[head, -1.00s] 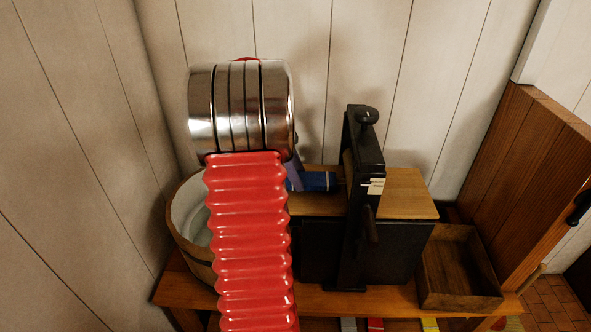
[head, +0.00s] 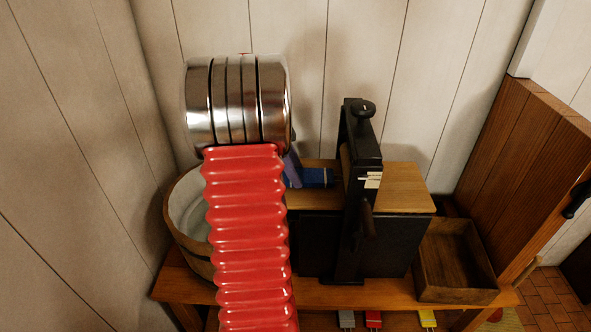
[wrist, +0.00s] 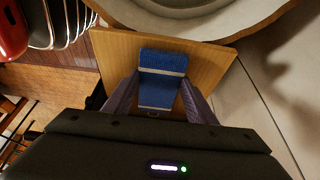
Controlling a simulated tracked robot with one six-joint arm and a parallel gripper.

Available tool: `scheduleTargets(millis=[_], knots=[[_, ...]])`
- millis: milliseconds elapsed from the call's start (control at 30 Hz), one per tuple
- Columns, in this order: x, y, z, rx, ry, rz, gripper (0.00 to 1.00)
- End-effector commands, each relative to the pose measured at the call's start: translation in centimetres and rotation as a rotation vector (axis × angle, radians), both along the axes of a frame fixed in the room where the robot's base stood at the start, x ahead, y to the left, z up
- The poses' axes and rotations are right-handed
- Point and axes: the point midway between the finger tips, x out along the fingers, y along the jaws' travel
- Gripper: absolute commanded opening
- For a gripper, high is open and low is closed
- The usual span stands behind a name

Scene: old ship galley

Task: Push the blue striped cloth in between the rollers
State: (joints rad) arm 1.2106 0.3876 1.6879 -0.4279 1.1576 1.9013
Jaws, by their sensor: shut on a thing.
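The blue striped cloth (head: 318,178) lies folded on the left wooden board, its right end close to the black roller frame (head: 362,200). My gripper (head: 293,172) is at the cloth's left end, mostly hidden behind my red arm sleeve. In the wrist view my gripper (wrist: 160,80) has its purple-grey fingers on both sides of the blue cloth (wrist: 162,62), which shows pale stripes, and is shut on it. The rollers are mostly hidden behind the frame's upright, so I cannot tell whether the cloth touches them.
A round wooden tub (head: 190,225) with a pale inside stands left of the frame. A bare wooden board (head: 405,188) extends on the frame's right. An open wooden box (head: 455,265) sits at the bench's right end. The plank wall is close behind.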

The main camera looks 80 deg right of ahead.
Motion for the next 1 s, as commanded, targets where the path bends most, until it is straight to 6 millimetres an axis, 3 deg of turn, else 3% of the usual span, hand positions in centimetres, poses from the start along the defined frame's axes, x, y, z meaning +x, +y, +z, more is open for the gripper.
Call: scheduleTargets(millis=[1000], knots=[[-1.5, -0.4, 0.1, 0.000, 0.002, 0.000, 0.25]])
